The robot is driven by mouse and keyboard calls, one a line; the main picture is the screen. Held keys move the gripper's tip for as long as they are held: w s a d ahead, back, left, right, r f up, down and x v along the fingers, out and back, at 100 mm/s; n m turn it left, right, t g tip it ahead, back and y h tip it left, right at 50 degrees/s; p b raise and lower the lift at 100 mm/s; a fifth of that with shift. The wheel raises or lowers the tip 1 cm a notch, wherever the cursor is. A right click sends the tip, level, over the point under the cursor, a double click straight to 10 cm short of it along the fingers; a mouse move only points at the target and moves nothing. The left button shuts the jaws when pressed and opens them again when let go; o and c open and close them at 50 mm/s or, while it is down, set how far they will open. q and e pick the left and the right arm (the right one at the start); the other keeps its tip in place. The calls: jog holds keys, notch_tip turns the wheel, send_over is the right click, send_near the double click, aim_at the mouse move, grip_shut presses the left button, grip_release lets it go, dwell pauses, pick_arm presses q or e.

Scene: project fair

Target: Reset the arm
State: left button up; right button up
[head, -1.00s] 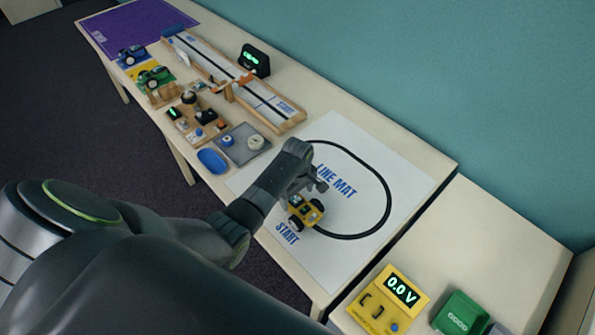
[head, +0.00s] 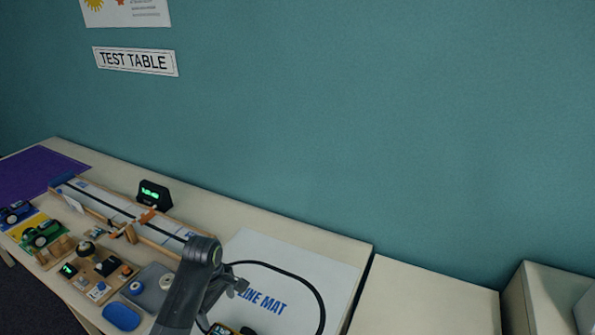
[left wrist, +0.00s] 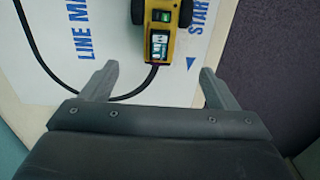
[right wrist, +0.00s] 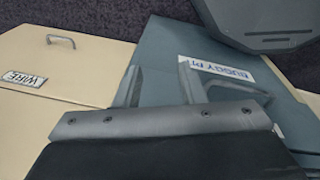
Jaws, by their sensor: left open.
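My left gripper (head: 238,287) reaches over the line mat in the head view. In the left wrist view its two fingers (left wrist: 157,76) are spread apart with nothing between them. A yellow buggy (left wrist: 155,48) with dark wheels and a small screen sits on the white line mat (left wrist: 110,50), just beyond the fingertips and apart from them. In the head view the buggy is cut off at the bottom edge. My right gripper (right wrist: 161,72) shows only in the right wrist view, its fingers apart and empty, over a blue-grey surface with an upside-down label (right wrist: 218,70).
The test table's left part holds a long wooden track (head: 160,235), a black timer (head: 154,195), a blue dish (head: 121,317) and small cars. A teal wall stands behind. A drawer labelled WIRE (right wrist: 60,70) shows in the right wrist view.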

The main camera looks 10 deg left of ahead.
pick_arm(q)
jog(key=s+a+r+m+t+y, duration=0.15)
jog(key=s+m, duration=0.55)
jog(key=s, duration=0.8)
jog(key=s+a+m+t, duration=0.25)
jog(key=s+m, duration=0.35)
jog(key=s, duration=0.8)
notch_tip(320, 180, down, 27)
jog(key=a+g+b, duration=0.2)
jog(key=b, duration=0.2)
jog(key=s+f+b, duration=0.1)
jog(key=s+f, duration=0.6)
jog(key=f, duration=0.3)
jog(key=s+d+f+b, duration=0.1)
jog(key=s+f+b, duration=0.1)
jog(key=s+f, duration=0.6)
notch_tip(320, 180, down, 2)
jog(key=shift+s+f+m+g, duration=0.25)
jog(key=shift+s+m+g, duration=0.05)
jog(key=shift+g, duration=0.1)
jog(key=shift+h, duration=0.25)
